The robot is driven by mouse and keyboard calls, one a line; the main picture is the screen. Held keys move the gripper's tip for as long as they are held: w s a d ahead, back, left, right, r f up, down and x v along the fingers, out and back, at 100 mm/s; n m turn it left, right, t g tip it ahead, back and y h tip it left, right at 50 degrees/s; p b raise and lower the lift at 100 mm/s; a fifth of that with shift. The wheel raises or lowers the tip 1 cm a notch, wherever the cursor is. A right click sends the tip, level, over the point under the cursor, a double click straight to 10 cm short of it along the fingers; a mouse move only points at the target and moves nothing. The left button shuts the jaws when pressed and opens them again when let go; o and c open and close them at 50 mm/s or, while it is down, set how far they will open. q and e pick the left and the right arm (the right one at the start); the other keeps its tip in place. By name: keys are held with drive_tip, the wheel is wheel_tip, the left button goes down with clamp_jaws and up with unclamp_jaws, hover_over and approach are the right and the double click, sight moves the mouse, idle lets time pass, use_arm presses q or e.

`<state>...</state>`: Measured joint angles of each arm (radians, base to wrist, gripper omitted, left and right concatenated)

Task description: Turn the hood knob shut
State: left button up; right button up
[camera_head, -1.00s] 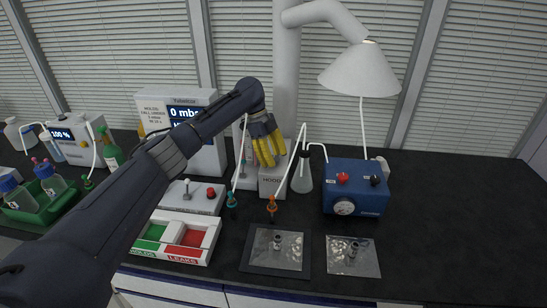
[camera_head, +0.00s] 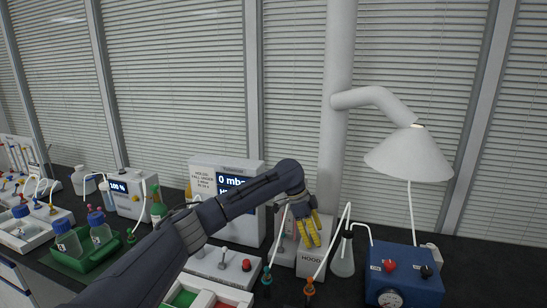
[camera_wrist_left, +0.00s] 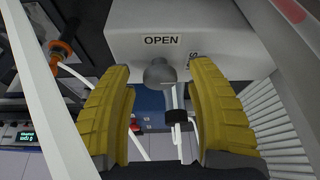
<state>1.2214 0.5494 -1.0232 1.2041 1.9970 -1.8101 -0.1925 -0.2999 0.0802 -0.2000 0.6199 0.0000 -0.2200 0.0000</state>
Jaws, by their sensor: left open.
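The white hood box (camera_head: 311,263), labelled HOOD, stands on the black bench in the head view. Its knob is hidden there behind my left gripper (camera_head: 307,232). In the left wrist view the grey rounded knob (camera_wrist_left: 159,74) sticks out of the white box face (camera_wrist_left: 215,45), just under an OPEN label. The yellow fingers of my left gripper (camera_wrist_left: 159,88) are open, one on each side of the knob, with gaps showing on both sides. I cannot tell how deep the knob sits between them. My right gripper is in neither view.
A white tube with an orange fitting (camera_head: 309,288) runs in front of the hood box. A clear flask (camera_head: 343,258) and a blue pump box (camera_head: 405,277) stand to its right. A display unit (camera_head: 228,180) stands behind my left arm. A lamp-shaped extraction hood (camera_head: 410,155) hangs above.

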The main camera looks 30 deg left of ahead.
use_arm(q)
drive_tip(key=n+t, duration=0.1)
drive_tip(key=n, duration=0.4)
drive_tip(key=shift+s+t+y, duration=0.1)
drive_tip(key=shift+t+y, duration=0.2)
drive_tip(key=shift+t, duration=0.1)
drive_tip(key=n, duration=0.2)
drive_tip(key=n+t+y, duration=0.1)
drive_tip(key=n, duration=0.2)
drive_tip(key=shift+d+y, duration=0.15)
drive_tip(key=shift+y, duration=0.15)
drive_tip(key=v, duration=1.8)
drive_tip(key=w+a+r+t+h, duration=0.2)
drive_tip(key=a+r+t, duration=0.3)
drive_tip(key=a+r, duration=0.5)
drive_tip(key=shift+a+r+t, duration=0.15)
drive_tip(key=shift+r+t, duration=0.2)
drive_tip(key=shift+t, duration=0.05)
